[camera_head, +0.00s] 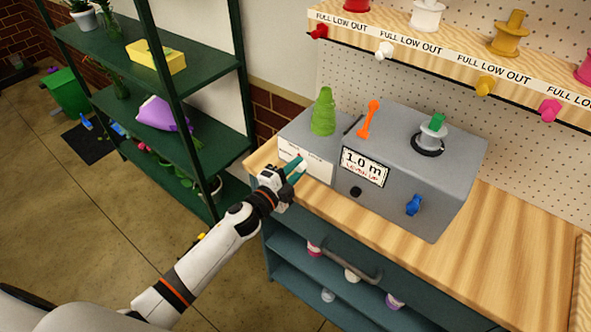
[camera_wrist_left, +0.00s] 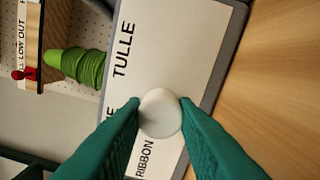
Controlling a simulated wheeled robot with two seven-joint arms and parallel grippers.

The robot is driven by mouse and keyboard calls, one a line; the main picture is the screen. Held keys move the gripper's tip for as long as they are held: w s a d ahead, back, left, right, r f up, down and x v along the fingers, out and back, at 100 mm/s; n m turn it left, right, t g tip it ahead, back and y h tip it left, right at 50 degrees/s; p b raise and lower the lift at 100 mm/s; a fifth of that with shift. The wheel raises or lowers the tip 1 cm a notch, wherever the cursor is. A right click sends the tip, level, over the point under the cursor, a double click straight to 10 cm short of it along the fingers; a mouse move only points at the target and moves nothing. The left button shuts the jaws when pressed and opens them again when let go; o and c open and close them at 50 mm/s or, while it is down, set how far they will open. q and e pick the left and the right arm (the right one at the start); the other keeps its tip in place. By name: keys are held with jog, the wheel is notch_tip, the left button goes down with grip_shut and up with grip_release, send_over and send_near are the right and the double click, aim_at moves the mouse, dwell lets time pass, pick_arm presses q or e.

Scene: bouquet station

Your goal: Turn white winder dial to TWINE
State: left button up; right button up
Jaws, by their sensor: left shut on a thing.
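The grey winder machine (camera_head: 417,155) stands on the wooden bench. Its white label plate (camera_head: 318,172) is on the left part of its front. In the left wrist view the white dial (camera_wrist_left: 160,113) is a round knob between my green fingertips, with the words TULLE and RIBBON on the plate (camera_wrist_left: 172,50) around it. A third word is mostly hidden, only its end showing. The dial's pointer cannot be made out. My left gripper (camera_head: 298,168) is shut on the dial; it also shows in the left wrist view (camera_wrist_left: 160,120). My right gripper is not in view.
A dark green shelf (camera_head: 215,62) stands at left. The bench (camera_head: 500,235) is clear at right.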

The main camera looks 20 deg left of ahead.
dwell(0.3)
pick_arm(q)
jog(key=o, duration=1)
jog(key=shift+b+v, duration=1.3)
jog(key=shift+v, duration=4.7)
jog(key=shift+f, duration=0.1)
